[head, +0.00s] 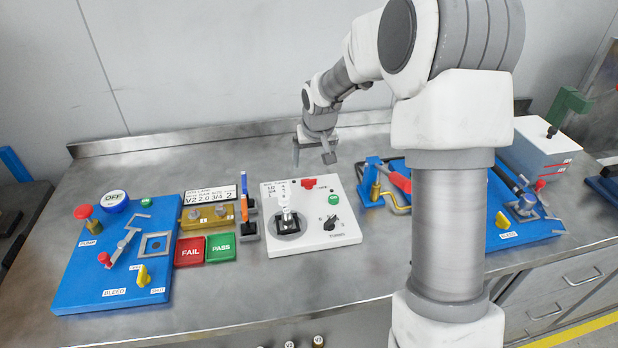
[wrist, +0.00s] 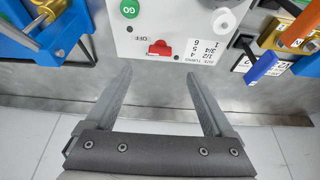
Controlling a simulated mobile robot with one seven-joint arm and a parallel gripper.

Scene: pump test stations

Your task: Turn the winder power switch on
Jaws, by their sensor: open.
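A white winder box (head: 337,236) stands mid-bench, with a size-and-turns table printed on its top. A red switch (head: 308,183) sits near its far edge; in the wrist view the red switch (wrist: 160,48) lies beside an OFF label. I take it for the power switch; its exact position is too small to read. My gripper (head: 312,158) is open and empty, above the bench just behind the box. In the wrist view my gripper (wrist: 158,73) has its two fingers spread, with the switch beyond and between the tips, not touched.
The box also bears a green GO button (head: 334,198), a black turns knob (head: 330,222) and a clear-and-black fitting (head: 287,222). A blue bleed station (head: 75,275) and FAIL (head: 189,252) and PASS (head: 221,248) pads stand left. A red-handled tool (head: 398,180) is right.

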